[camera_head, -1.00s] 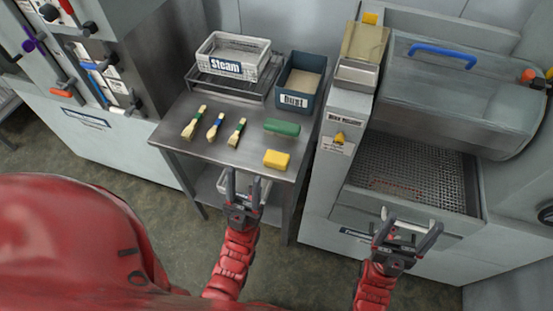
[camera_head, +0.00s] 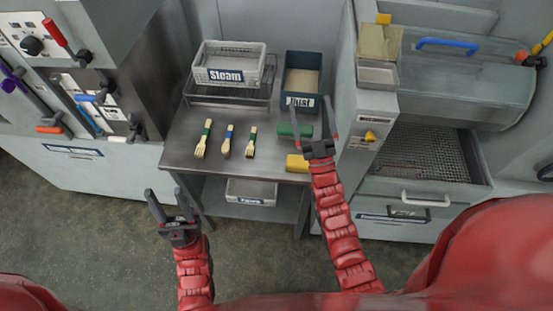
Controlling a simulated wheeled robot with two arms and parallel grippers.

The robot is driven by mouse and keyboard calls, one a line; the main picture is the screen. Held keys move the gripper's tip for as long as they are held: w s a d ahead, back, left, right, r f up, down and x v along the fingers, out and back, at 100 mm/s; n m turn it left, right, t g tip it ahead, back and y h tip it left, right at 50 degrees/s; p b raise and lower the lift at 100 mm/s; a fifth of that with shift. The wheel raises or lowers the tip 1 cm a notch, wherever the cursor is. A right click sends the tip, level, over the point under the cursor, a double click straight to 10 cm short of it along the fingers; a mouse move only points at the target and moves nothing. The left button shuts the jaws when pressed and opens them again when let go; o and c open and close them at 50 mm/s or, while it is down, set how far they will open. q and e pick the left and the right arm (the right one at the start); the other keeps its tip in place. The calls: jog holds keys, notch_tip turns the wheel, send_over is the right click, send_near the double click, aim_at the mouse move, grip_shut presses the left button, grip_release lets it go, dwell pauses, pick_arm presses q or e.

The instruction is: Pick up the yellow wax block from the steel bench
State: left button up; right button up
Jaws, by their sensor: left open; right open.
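The yellow wax block (camera_head: 296,163) lies at the front right of the steel bench (camera_head: 185,150). Its right part is hidden behind my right gripper and wrist. My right gripper (camera_head: 311,104) is open over the right side of the bench, its fingers pointing away past the wax block. A green block (camera_head: 287,130) lies just behind the wax block, between or below those fingers; I cannot tell the height gap. My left gripper (camera_head: 165,192) is open and empty in front of the bench's left front corner, apart from everything.
Three wooden utensils (camera_head: 227,141) lie mid-bench. A "Steam" tray (camera_head: 228,77) on a rack and a blue "Dust" bin (camera_head: 303,101) stand behind. A tray (camera_head: 251,199) sits on the lower shelf. A grey machine (camera_head: 355,160) borders the bench on the right.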

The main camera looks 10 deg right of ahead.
jog(key=w+a+f+n+g+p, duration=0.1)
jog(key=w+f+g+p, duration=0.15)
jog(key=w, duration=0.35)
jog(key=w+f+n+g+p, duration=0.1)
jog(key=w+f+g, duration=0.25)
jog(key=w, duration=0.25)
jog(key=n+g+h+p, duration=0.4)
jog(key=n+g+p, duration=0.45)
jog(key=g, duration=1.15)
send_over(299, 161)
jog(key=f, duration=0.2)
jog(key=shift+m, duration=0.25)
notch_tip(299, 161, down, 12)
jog(key=b, duration=0.6)
jog(key=shift+s+a+r+b, duration=0.15)
jog(key=shift+b, duration=0.2)
jog(key=shift+f+p, duration=0.2)
jog(key=shift+p, duration=0.35)
notch_tip(299, 161, down, 3)
jog(key=shift+f+p, duration=0.2)
jog(key=shift+p, duration=1)
jog(key=shift+f, duration=0.7)
